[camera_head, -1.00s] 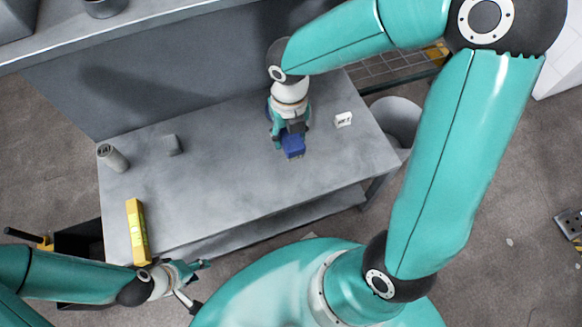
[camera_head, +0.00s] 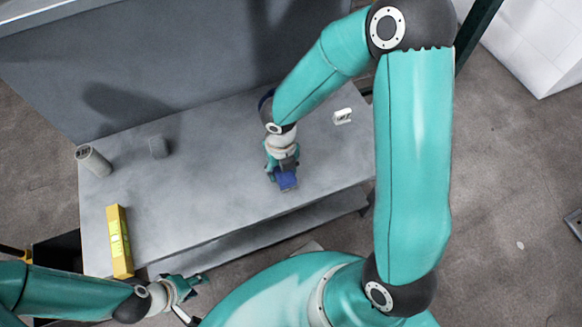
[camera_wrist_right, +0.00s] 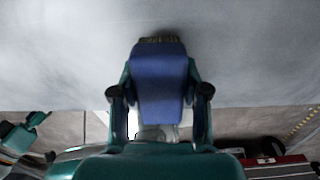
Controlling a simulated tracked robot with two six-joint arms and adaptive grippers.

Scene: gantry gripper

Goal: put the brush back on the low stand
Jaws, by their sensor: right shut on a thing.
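The brush (camera_head: 287,181), a blue block, is between the fingers of my right gripper (camera_head: 284,172) over the front part of the grey table. The right wrist view shows the blue brush (camera_wrist_right: 158,85) clasped from both sides, its dark bristles pointing away from the gripper near the table surface. I cannot tell whether they touch it. A small grey block (camera_head: 157,147) stands at the table's back left; I cannot tell whether this is the low stand. My left gripper (camera_head: 196,296) is open and empty before the table's front edge.
On the table (camera_head: 215,200) are a yellow box (camera_head: 119,242) at the left, a grey cylinder (camera_head: 93,160) at the back left and a small white object (camera_head: 342,116) at the back right. A grey wall panel (camera_head: 170,75) borders the back. The table's middle is clear.

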